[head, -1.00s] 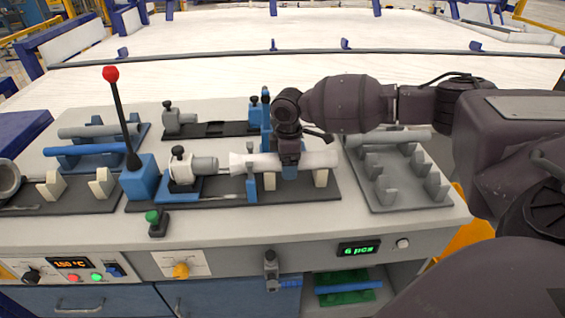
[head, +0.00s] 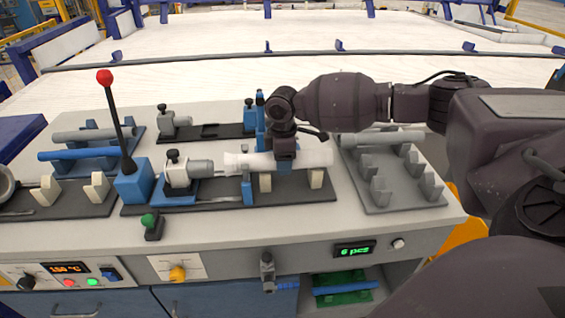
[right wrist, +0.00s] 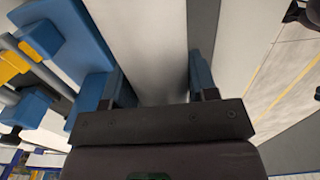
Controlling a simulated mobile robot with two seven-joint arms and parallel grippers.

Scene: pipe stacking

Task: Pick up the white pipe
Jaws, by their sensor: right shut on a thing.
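The white pipe (head: 318,158) lies level above the dark plate of the middle fixture, over two cream supports. Its flared left end is near the grey nozzle (head: 203,172). My right gripper (head: 284,165) reaches down over the pipe's middle and is shut on it. In the right wrist view the blue fingers (right wrist: 160,85) stand on both sides of the white pipe (right wrist: 145,40). I cannot tell whether the pipe touches the supports. My left gripper is not in view.
A grey rack (head: 400,205) with several prongs and a grey pipe (head: 383,138) is at the right. A red-knobbed lever (head: 115,120) stands left of the fixture. A blue pipe (head: 90,153) and a grey pipe (head: 92,134) lie at the left.

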